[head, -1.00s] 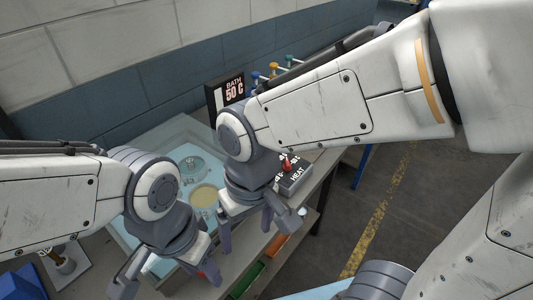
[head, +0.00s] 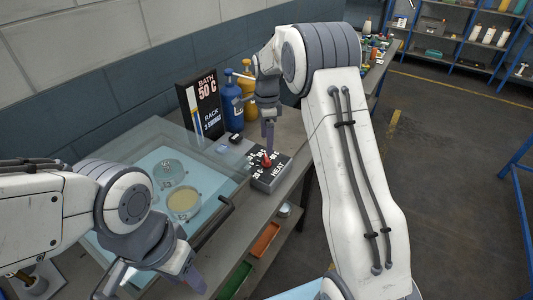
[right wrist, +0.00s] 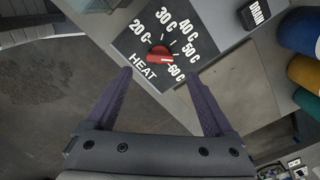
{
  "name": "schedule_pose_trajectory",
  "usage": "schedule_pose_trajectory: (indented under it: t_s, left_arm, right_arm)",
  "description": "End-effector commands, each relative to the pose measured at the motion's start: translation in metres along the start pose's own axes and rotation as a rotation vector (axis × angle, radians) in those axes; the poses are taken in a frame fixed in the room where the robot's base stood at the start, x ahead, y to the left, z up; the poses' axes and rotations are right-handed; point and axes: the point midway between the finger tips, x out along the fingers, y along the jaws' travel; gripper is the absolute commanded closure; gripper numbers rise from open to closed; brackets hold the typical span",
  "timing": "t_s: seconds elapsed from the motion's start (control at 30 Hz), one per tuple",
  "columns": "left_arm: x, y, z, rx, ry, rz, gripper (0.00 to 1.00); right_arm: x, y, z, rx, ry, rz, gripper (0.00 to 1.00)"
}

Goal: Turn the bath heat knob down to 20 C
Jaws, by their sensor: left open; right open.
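The red heat knob (head: 267,160) sits on a dark HEAT box (head: 272,178) at the right edge of the bench. In the right wrist view the knob (right wrist: 159,54) has a dial from 20 C to 60 C around it; a pale mark shows on its lower right side. The bath display (head: 207,88) reads 50 C. My right gripper (head: 268,143) is open just above the knob, its fingers pointing down. In the right wrist view its fingertips (right wrist: 160,76) are spread below the knob's picture position, not visibly touching it. My left gripper (head: 152,284) is open and empty at the lower left.
A clear-walled bath (head: 150,140) with round dishes lies left of the heat box. Blue (head: 231,113) and yellow (head: 248,85) bottles stand behind it. A DRAIN button (right wrist: 258,12) is near the box.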

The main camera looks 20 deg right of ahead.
Motion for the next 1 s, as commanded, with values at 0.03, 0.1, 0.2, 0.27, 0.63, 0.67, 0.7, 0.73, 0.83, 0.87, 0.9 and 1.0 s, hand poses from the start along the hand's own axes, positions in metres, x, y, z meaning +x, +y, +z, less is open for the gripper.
schedule_pose_trajectory:
  t_s: [0.03, 0.1, 0.2, 0.27, 0.63, 0.67, 0.7, 0.73, 0.83, 0.87, 0.9, 1.0]
  left_arm:
    - [-0.004, 0.000, 0.000, 0.000, 0.000, 0.000, 0.50]
    - [-0.007, 0.001, 0.000, 0.000, 0.000, 0.000, 0.50]
    - [-0.011, 0.001, -0.001, -0.001, 0.000, 0.000, 0.50]
    - [-0.013, 0.001, -0.001, -0.001, 0.000, 0.000, 0.50]
    - [-0.015, 0.001, -0.001, -0.001, 0.000, 0.000, 0.50]
    - [-0.015, 0.001, -0.001, -0.001, 0.000, 0.000, 0.50]
    - [-0.015, 0.001, -0.001, -0.001, 0.000, 0.000, 0.50]
    - [-0.015, 0.001, -0.001, -0.001, 0.000, 0.000, 0.50]
    - [-0.015, 0.001, -0.001, -0.001, 0.000, 0.000, 0.50]
    - [-0.015, 0.001, -0.001, -0.001, 0.000, 0.000, 0.50]
    - [-0.015, 0.001, -0.001, -0.001, 0.000, 0.000, 0.50]
    - [-0.015, 0.001, -0.001, -0.001, 0.000, 0.000, 0.50]
  right_arm:
    - [0.010, 0.001, 0.000, -0.001, 0.000, 0.006, 0.12]
    - [0.023, 0.001, 0.001, -0.002, 0.000, 0.005, 0.12]
    - [0.040, 0.001, 0.001, -0.003, 0.000, 0.004, 0.12]
    - [0.049, 0.001, 0.001, -0.003, 0.000, 0.003, 0.12]
    - [0.069, 0.000, 0.001, -0.004, -0.001, -0.001, 0.12]
    - [0.069, 0.000, 0.001, -0.004, -0.001, -0.001, 0.12]
    - [0.069, 0.001, 0.001, -0.004, -0.001, -0.001, 0.12]
    - [0.069, 0.001, 0.001, -0.004, -0.001, -0.001, 0.12]
    - [0.068, 0.001, 0.001, -0.004, -0.001, -0.001, 0.39]
    - [0.068, 0.001, 0.001, -0.004, -0.001, -0.001, 0.51]
    - [0.068, 0.001, 0.001, -0.003, -0.001, -0.001, 0.66]
    - [0.068, 0.001, 0.001, -0.003, -0.001, -0.001, 0.98]
